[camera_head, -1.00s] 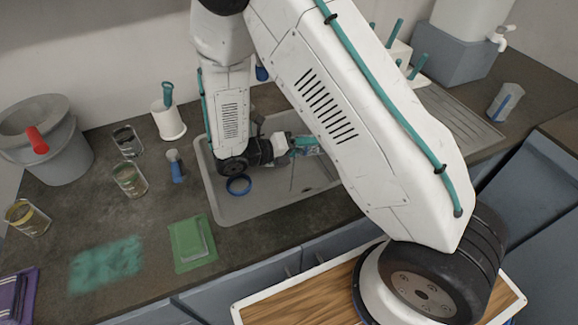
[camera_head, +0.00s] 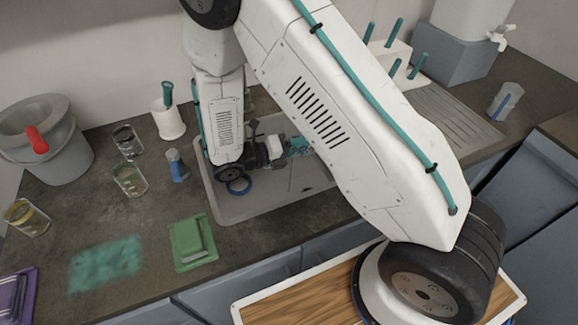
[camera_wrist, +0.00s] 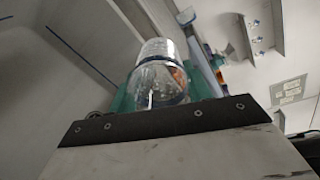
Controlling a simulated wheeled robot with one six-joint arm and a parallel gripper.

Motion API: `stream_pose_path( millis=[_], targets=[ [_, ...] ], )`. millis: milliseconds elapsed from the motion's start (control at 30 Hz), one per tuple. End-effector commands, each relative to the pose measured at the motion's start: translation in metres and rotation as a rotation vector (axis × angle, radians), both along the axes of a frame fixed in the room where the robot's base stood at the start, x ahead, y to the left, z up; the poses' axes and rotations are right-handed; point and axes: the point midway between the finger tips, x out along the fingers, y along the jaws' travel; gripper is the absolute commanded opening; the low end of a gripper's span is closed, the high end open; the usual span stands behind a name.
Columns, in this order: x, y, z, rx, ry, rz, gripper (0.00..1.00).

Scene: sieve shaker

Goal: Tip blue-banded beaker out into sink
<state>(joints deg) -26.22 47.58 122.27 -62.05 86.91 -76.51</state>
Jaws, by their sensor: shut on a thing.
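My gripper (camera_wrist: 163,90) is shut on a clear glass beaker (camera_wrist: 157,52) in the wrist view, with a teal finger on each side of it. A thin dark band shows around the glass, and something orange-brown shows through it. The wrist view is turned, so I cannot tell the beaker's exact tilt. In the head view my gripper (camera_head: 298,147) is over the grey sink (camera_head: 260,208), partly hidden behind my arm. The held beaker cannot be made out clearly there.
Glass beakers (camera_head: 129,180) stand on the counter left of the sink, with a small blue-and-grey bottle (camera_head: 177,166) close to its edge. A grey bucket (camera_head: 60,155) is at far left. A green pad (camera_head: 190,243) lies in front. A peg rack (camera_head: 390,50) stands behind the ribbed drainboard (camera_head: 450,112).

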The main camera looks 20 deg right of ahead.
Motion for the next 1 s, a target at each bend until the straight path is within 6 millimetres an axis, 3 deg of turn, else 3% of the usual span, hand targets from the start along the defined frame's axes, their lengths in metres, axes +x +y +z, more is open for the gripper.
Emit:
stream_pose_path(
  millis=[1000],
  targets=[
    [0.0001, 0.0036, 0.0022, -0.113, 0.002, 0.001, 0.23]
  ],
)
